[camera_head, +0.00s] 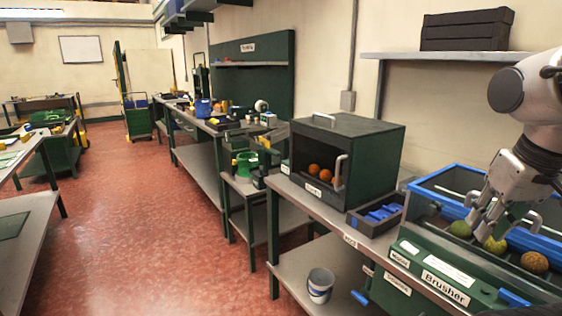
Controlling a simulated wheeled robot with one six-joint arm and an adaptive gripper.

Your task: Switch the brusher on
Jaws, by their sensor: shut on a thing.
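The brusher (437,281) is a green machine at the lower right, with a white "Brusher" label on its front. Its dark trough holds a green fruit (460,229), a yellow-green fruit (495,245) and an orange-brown fruit (534,263). My gripper (481,225) reaches down into the trough from the upper right. Its fingers are shut on the yellow-green fruit, though the exact contact is hard to see. A blue part (515,299) shows at the brusher's lower right front; I cannot tell whether it is a switch.
A blue-framed crate (437,187) with pale handles lies behind the trough. A dark green box (352,131) holding oranges (325,175) and a tray of blue pieces (363,224) stand to the left. A shelf (440,56) hangs above. A bucket (320,284) stands below. The red floor at left is clear.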

